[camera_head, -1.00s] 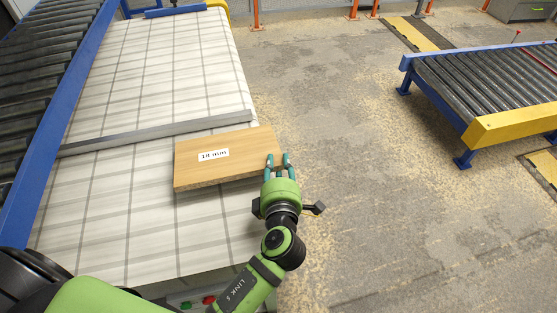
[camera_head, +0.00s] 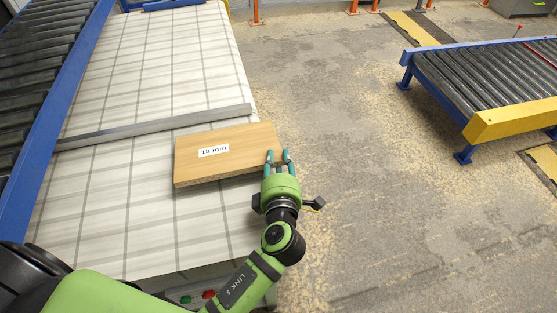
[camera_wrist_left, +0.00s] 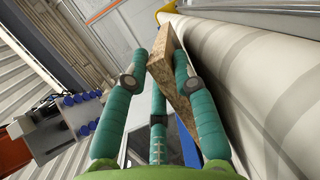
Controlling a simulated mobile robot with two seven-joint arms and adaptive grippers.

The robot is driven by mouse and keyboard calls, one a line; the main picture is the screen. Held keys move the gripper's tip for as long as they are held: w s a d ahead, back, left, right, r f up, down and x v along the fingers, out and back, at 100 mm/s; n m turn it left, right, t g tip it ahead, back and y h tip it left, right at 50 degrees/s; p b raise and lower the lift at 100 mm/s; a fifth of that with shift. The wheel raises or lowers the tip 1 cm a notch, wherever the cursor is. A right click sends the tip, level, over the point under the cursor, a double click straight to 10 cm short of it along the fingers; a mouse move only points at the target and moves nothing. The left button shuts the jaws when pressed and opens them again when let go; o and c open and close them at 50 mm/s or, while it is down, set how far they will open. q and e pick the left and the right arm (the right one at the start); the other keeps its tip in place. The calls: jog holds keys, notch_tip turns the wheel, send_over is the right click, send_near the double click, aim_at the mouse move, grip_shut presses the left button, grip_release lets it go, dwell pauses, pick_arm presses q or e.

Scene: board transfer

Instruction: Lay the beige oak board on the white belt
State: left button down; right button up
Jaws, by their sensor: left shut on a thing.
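The beige oak board (camera_head: 235,164) is a flat wood panel with a white label reading what looks like "18 mm". It lies roughly level over the right part of the white belt (camera_head: 110,225), its right end reaching to the belt's right edge. I cannot tell whether the board touches the belt. My right gripper is not in view.
A grey bar (camera_head: 150,128) crosses the belt just beyond the board. A blue-railed roller conveyor (camera_head: 45,80) runs along the belt's left side. Another roller conveyor (camera_head: 490,80) with a yellow end stands at the right. The floor between (camera_head: 350,150) is open.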

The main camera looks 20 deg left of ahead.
pick_arm(q)
jog(key=shift+b, duration=0.3)
jog(key=c, duration=0.9)
grip_release()
jog(key=shift+c, duration=0.2)
jog(key=shift+f, duration=0.2)
jog(key=shift+c, duration=0.7)
jog(key=shift+r, duration=0.1)
